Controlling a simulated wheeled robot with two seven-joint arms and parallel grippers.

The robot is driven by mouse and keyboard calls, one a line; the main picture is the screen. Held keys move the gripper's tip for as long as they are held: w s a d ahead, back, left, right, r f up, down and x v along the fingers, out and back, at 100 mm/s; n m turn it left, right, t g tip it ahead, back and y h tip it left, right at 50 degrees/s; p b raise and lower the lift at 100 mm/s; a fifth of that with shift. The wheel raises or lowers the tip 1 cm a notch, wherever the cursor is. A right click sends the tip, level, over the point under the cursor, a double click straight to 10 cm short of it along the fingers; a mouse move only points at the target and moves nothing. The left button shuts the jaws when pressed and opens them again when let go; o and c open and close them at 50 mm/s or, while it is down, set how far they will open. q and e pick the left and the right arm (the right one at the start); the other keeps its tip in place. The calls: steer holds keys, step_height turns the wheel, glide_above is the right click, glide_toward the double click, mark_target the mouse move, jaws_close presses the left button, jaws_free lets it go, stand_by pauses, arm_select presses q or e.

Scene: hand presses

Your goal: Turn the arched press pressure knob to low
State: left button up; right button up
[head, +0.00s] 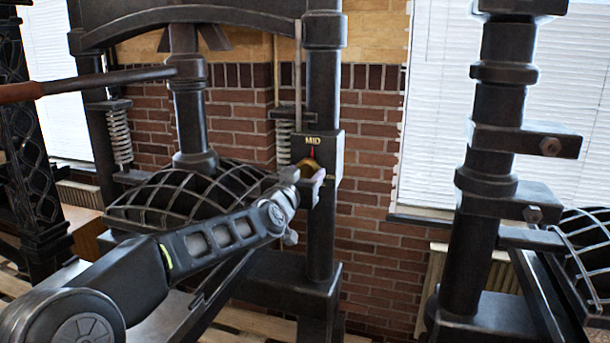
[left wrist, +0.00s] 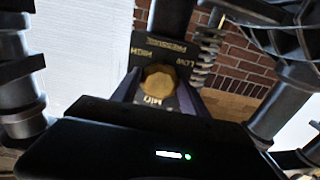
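The arched press (head: 190,25) stands at left and centre in the head view. Its gold pressure knob (head: 309,164) sits on a dark panel on the right column, under the label MID, with a red mark pointing up at it. In the left wrist view the knob (left wrist: 158,80) shows face on, with MID, LOW, HIGH and PRESSURE lettered around it, turned in the picture. My left gripper (head: 304,178) is at the knob, open, with one finger on each side and a small gap visible. Its fingers partly hide the knob in the head view. My right gripper is not in view.
A second press with a dark column (head: 490,130) and jutting brackets stands at right. A lever (head: 110,80) with a reddish handle reaches out at upper left. The press's curved ribbed bed (head: 190,195) lies just behind my left arm. A brick wall (head: 375,150) is behind.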

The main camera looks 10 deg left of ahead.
arm_select(q)
steer(key=c, duration=0.8)
steer(key=shift+n+b, duration=0.3)
steer(key=shift+n, duration=0.2)
steer(key=n+b, duration=0.1)
steer(key=n, duration=0.2)
steer(key=shift+f+n+b, duration=0.1)
steer(key=shift+n+b, duration=0.2)
steer(key=n+b, duration=0.1)
steer(key=n, duration=0.5)
steer(key=shift+d+b, duration=0.15)
steer(key=shift+b, duration=0.25)
steer(key=n+b, duration=0.1)
steer(key=n, duration=0.5)
steer(key=shift+n, duration=0.4)
steer(key=n, duration=0.2)
steer(key=n+b, duration=0.1)
steer(key=n, duration=0.3)
steer(key=shift+r+n, duration=0.25)
steer(key=shift+n, duration=0.05)
